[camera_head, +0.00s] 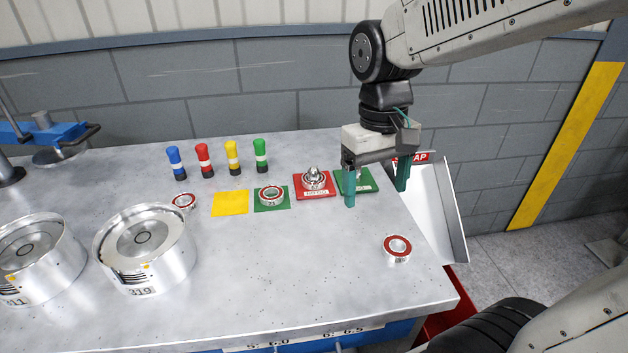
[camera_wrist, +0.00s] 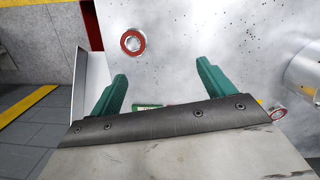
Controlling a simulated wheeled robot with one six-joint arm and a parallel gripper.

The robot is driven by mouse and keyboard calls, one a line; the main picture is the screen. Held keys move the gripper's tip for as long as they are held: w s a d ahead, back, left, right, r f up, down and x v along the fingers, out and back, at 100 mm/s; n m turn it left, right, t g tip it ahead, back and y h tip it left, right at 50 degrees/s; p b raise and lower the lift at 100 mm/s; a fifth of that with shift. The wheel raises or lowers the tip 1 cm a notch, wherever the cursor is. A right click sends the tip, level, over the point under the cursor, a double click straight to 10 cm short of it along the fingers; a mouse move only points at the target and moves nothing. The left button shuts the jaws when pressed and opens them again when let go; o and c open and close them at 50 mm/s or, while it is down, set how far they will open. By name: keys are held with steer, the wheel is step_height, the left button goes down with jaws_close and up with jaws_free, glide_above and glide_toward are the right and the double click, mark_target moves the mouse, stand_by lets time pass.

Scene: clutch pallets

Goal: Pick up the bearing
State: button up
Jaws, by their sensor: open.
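A bearing (camera_head: 397,248) with a red ring face lies flat and alone on the right part of the grey table. In the wrist view the same bearing (camera_wrist: 133,42) lies beyond my fingertips, toward the left finger. My gripper (camera_head: 376,190) has two teal fingers, spread apart with nothing between them. It hangs above the back right of the table, behind the lone bearing and apart from it. A second red-ringed bearing (camera_head: 184,201) lies at the left. Another bearing (camera_head: 271,195) sits on a green square, and a metal part (camera_head: 315,180) sits on a red plate.
A green plate (camera_head: 362,183) is partly behind my gripper. A white chute (camera_head: 440,205) stands at the table's right edge. Two metal drums (camera_head: 146,250) stand at the left. Several coloured markers (camera_head: 232,156) stand at the back beside a yellow square (camera_head: 230,203). The front middle is clear.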

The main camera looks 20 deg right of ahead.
glide_toward(314, 167)
steer(key=shift+n, duration=0.4)
steer(key=s+f, duration=0.4)
steer(key=f, duration=0.1)
steer(key=shift+s, duration=0.2)
steer(key=w, duration=0.1)
steer(key=w+r+t, duration=0.1)
steer(key=w, duration=0.1)
steer(key=shift+w+a, duration=0.1)
steer(key=shift+w, duration=0.25)
step_height(314, 167, down, 8)
steer(key=shift+s+r, duration=0.15)
steer(key=shift+r, duration=0.05)
steer(key=c, duration=1.3)
step_height(314, 167, up, 10)
steer(key=shift+r, duration=0.1)
